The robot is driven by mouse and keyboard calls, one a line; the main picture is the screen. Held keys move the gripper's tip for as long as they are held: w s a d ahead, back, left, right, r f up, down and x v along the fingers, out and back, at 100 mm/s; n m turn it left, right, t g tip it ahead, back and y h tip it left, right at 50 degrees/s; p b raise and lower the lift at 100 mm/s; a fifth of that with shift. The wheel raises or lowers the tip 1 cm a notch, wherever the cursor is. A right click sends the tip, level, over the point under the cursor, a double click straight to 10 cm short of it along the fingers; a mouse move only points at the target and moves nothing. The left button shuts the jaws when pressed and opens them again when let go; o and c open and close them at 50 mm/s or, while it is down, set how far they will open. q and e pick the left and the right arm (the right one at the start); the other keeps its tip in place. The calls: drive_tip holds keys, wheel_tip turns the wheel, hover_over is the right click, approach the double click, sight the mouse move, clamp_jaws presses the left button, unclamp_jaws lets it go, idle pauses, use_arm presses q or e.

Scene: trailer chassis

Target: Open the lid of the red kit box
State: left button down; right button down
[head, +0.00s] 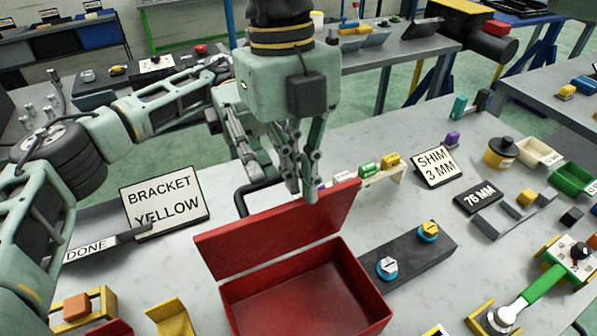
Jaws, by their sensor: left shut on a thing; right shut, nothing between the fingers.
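The red kit box (375,290) stands on the grey table at the lower middle, its inside facing me and looking empty. Its red lid (275,235) is raised at the far side of the box, standing steeply up from the hinge edge. My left gripper (310,195) points down at the lid's upper edge, right of its middle. Its fingertips are closed on that edge and partly cover it. My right gripper is not in view.
A dark block with a blue and a yellow knob (408,257) sits close right of the box. A BRACKET YELLOW sign (165,207) stands to the left, a SHIM 3 MM sign (437,166) to the right. Yellow holders (170,318) lie at the front left.

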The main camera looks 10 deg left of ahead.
use_arm(q)
drive_tip(key=c, duration=1.8)
unclamp_jaws()
drive_tip(key=shift+s+d+f, duration=0.1)
drive_tip(key=shift+s+f, duration=0.15)
drive_tip(key=shift+f, duration=0.6)
drive_tip(key=shift+c, duration=0.2)
drive_tip(key=shift+w+y, duration=0.15)
drive_tip(key=shift+y, duration=0.15)
